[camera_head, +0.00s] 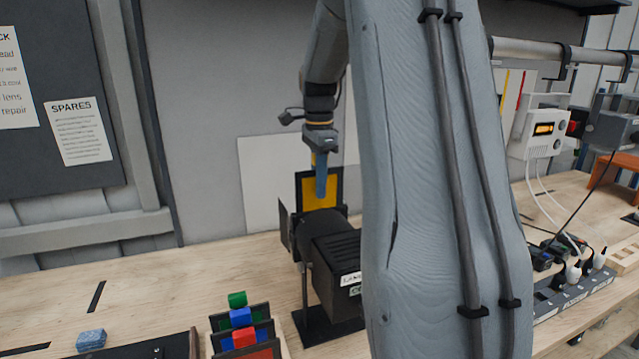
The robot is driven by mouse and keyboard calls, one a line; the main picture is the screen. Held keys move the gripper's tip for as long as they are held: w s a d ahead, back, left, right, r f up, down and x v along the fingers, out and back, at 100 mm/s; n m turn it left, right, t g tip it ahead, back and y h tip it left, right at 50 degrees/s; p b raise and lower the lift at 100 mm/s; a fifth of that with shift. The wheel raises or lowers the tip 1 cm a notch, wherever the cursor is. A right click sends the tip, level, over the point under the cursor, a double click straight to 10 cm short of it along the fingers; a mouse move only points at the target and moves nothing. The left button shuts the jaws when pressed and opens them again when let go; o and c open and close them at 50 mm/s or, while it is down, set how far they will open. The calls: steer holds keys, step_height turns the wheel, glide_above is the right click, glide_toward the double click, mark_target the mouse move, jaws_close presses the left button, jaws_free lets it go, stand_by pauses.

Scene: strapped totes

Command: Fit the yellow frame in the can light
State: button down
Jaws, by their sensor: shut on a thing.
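The yellow frame (316,194), a yellow panel with a dark border, stands upright at the front end of the black can light (337,262). My gripper (321,185) points down and is shut on the yellow frame near its top. The lower part of the frame is hidden behind the can light, so I cannot tell whether it sits in the slot. The can light stands on a black base on the bench, and my arm covers its right side.
A rack of dark frames with green, blue and red tabs (241,325) stands front left. A blue block (91,339) lies at far left. A power strip (575,298) and a white power unit (545,133) are on the right. The bench left of the light is mostly clear.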

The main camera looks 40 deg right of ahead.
steer(key=shift+f+b, duration=0.75)
steer(key=shift+f, duration=0.95)
steer(key=shift+r+p, duration=0.3)
steer(key=shift+r, duration=0.1)
steer(key=shift+r, duration=0.35)
steer(key=shift+r+p, duration=0.65)
steer(key=shift+p, duration=0.1)
steer(key=shift+r, duration=0.3)
steer(key=shift+r, duration=0.35)
steer(key=shift+r, duration=0.8)
steer(key=shift+f+b, duration=1.05)
steer(key=shift+f, duration=1.8)
steer(key=c, duration=1.7)
jaws_free()
